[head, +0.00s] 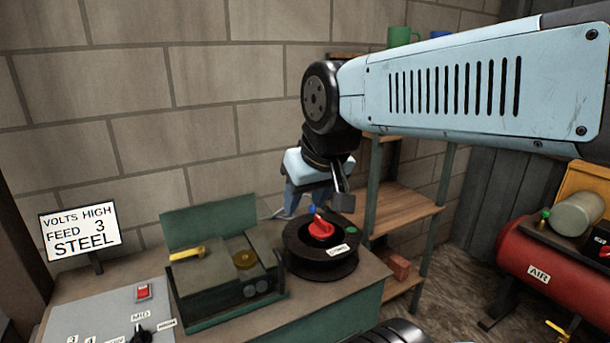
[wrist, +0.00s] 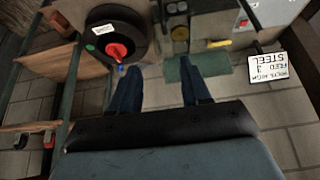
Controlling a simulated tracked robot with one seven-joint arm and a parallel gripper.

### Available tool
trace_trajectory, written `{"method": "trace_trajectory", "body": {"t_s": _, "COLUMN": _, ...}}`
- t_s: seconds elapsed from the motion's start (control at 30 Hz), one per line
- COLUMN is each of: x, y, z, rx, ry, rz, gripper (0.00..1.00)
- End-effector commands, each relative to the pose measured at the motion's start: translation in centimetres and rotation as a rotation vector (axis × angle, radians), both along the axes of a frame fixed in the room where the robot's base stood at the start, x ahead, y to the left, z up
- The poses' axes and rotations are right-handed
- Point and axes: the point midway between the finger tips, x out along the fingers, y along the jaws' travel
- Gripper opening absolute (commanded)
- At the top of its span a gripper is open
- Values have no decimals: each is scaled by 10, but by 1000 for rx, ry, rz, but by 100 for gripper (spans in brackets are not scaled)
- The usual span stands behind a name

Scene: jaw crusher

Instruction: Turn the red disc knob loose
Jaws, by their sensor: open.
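The red disc knob (head: 320,229) sits on top of a black spool (head: 322,266) on the green bench. In the wrist view the red knob (wrist: 117,52) lies at the upper left, just outside and beyond the left finger. My gripper (head: 299,209) hangs just behind the knob in the head view, partly hidden by its own wrist. In the wrist view my gripper (wrist: 160,68) has its two blue fingers spread with nothing between them. Whether a finger touches the knob or spool cannot be told.
A green box with an open lid (head: 195,223) stands left of the spool. A sign (head: 80,230) and a grey panel with a red switch (head: 143,292) are further left. Wooden shelves (head: 405,211) and a red air tank (head: 540,262) are at the right.

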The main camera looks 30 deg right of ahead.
Motion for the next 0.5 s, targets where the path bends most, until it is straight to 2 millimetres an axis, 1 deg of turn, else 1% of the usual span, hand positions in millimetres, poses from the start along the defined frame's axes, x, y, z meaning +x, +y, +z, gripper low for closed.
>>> {"method": "trace_trajectory", "body": {"t_s": 0.3, "x": 3, "y": -1, "z": 1, "rx": -2, "ry": 5, "rz": -1, "gripper": 47}}
{"method": "trace_trajectory", "body": {"t_s": 0.37, "x": 7, "y": -2, "z": 2, "rx": -6, "ry": 13, "rz": -2, "gripper": 47}}
{"method": "trace_trajectory", "body": {"t_s": 0.43, "x": 16, "y": -5, "z": 3, "rx": -14, "ry": 30, "rz": -4, "gripper": 47}}
{"method": "trace_trajectory", "body": {"t_s": 0.47, "x": 21, "y": -3, "z": 4, "rx": -17, "ry": 40, "rz": -7, "gripper": 47}}
{"method": "trace_trajectory", "body": {"t_s": 0.5, "x": 29, "y": -3, "z": 5, "rx": -24, "ry": 54, "rz": -8, "gripper": 47}}
